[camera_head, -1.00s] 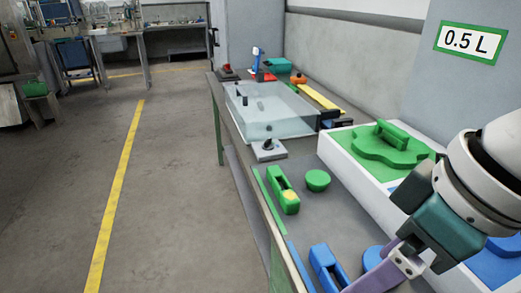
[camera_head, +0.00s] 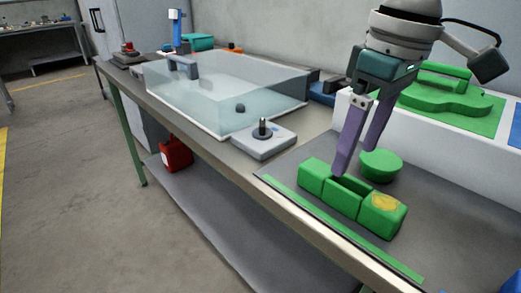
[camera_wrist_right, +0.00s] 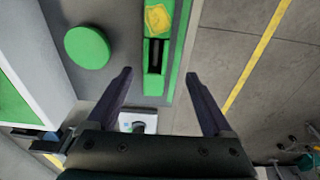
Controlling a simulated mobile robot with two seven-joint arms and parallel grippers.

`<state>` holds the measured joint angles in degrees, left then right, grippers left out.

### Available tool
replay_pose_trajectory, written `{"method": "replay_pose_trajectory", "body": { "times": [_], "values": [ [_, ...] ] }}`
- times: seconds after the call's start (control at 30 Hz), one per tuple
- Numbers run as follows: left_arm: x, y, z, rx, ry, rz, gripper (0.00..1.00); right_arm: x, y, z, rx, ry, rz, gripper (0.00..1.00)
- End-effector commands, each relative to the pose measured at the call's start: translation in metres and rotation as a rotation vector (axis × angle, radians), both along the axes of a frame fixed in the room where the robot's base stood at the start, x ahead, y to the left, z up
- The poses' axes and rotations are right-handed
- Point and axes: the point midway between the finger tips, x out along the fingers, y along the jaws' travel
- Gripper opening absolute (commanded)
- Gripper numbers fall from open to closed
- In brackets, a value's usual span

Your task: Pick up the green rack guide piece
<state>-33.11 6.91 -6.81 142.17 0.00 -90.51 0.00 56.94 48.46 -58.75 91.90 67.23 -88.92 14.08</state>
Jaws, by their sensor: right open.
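The green slotted block (camera_head: 312,178), which I take as the rack guide piece, lies on the grey bench near its front edge. It has a long slot and a yellow patch on its right end. My right gripper (camera_head: 356,162) is open and empty, pointing down over the block. One fingertip overlaps the slot area in the head view; I cannot tell if it touches. In the right wrist view the block (camera_wrist_right: 154,83) lies between the two spread fingers (camera_wrist_right: 159,74). My left gripper is not in view.
A green round knob (camera_head: 381,165) stands just behind the block. A green strip (camera_head: 340,230) runs along the bench edge. A white box with a green handled plate (camera_head: 450,97) stands behind.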

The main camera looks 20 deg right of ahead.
Motion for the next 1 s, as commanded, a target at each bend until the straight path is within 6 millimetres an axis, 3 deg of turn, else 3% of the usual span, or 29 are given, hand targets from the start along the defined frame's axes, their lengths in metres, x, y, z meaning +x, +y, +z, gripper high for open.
{"method": "replay_pose_trajectory", "body": {
  "times": [0.57, 0.87, 1.0],
  "values": [
    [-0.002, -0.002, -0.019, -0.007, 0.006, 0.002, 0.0, 0.009, -0.004, -0.076, -0.001, 0.002, 0.003, 0.85],
    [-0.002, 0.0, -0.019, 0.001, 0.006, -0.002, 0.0, 0.01, -0.004, -0.08, -0.001, -0.001, 0.003, 0.85],
    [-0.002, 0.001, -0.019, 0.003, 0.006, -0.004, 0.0, 0.01, -0.004, -0.08, -0.001, -0.001, 0.003, 0.69]
  ]
}}
